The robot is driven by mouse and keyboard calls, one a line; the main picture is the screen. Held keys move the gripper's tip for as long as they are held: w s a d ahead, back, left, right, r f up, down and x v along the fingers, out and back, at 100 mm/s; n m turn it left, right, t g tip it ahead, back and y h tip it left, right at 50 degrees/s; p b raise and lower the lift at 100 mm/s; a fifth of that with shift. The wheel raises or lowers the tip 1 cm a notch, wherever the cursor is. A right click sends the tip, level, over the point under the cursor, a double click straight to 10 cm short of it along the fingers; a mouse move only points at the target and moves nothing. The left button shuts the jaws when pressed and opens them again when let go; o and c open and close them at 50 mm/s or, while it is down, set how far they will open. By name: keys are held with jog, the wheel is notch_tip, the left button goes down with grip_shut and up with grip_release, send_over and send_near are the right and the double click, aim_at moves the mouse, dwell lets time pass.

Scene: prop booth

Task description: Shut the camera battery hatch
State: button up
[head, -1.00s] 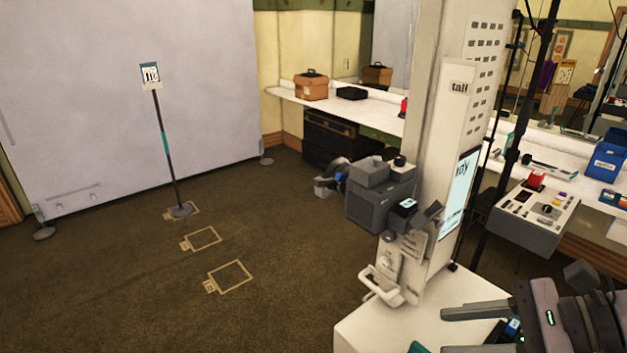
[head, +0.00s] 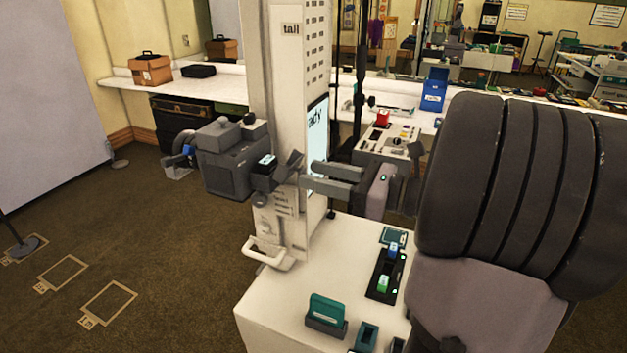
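The dark grey camera (head: 228,168) is mounted on the white column, its lens side to the left. At its right rear a small bay holds a blue-topped battery (head: 266,160). The hatch (head: 291,166), a small dark flap, stands out at an angle to the right of the bay and looks open. My gripper (head: 308,176) points left, just right of the flap. Its two grey fingers are apart with nothing seen between them. I cannot tell whether a fingertip touches the flap.
The white column (head: 283,100) rises close behind the gripper. A white handle (head: 268,253) juts out below the camera. The white cabinet top (head: 270,305) carries a teal battery in a holder (head: 326,312) and a black charger strip (head: 385,275). Open floor lies left.

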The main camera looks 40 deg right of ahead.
jog(key=shift+w+a, duration=0.2)
jog(key=shift+w, duration=0.3)
grip_shut()
jog(key=shift+r, duration=0.1)
